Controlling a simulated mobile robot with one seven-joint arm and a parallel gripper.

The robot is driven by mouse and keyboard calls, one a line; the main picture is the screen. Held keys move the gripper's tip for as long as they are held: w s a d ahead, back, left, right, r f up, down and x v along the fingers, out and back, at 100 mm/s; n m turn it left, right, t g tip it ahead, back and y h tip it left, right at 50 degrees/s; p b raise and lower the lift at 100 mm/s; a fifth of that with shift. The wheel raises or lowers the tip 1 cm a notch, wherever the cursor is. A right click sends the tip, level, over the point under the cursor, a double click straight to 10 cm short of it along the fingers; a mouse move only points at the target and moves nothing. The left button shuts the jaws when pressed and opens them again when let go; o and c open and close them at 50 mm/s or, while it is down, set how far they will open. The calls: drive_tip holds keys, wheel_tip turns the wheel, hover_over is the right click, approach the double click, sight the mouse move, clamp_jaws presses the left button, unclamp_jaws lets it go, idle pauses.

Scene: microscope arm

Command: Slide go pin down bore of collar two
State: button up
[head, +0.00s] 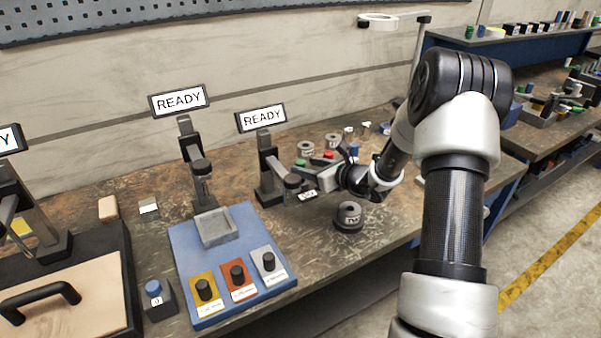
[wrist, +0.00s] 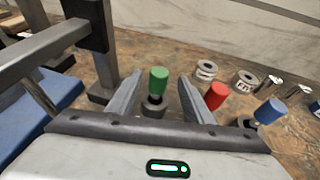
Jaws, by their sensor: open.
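A green-capped pin (wrist: 158,82) stands upright in a dark round holder in the wrist view; it also shows in the head view (head: 300,162). My gripper (wrist: 161,90) is open, with one finger on each side of the green cap and a visible gap to it. In the head view my gripper (head: 313,174) is low over the bench beside the pins. A grey labelled collar (head: 349,211) sits on a dark round base nearer the bench's front. Two more grey collars (head: 306,149) (head: 332,141) stand farther back. Their labels are too small to read surely.
A red-capped pin (wrist: 216,96) stands close to my right finger; a blue-capped pin (wrist: 270,111) is farther right. A gauge stand (head: 268,180) with a READY sign is close left of my gripper. A blue board (head: 190,260) with three knobs lies left. Bench around the front collar is clear.

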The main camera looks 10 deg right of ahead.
sight(304, 165)
drive_tip(key=x, duration=0.3)
drive_tip(key=shift+w+a+f, duration=0.1)
drive_tip(key=shift+w+a, duration=0.15)
clamp_jaws()
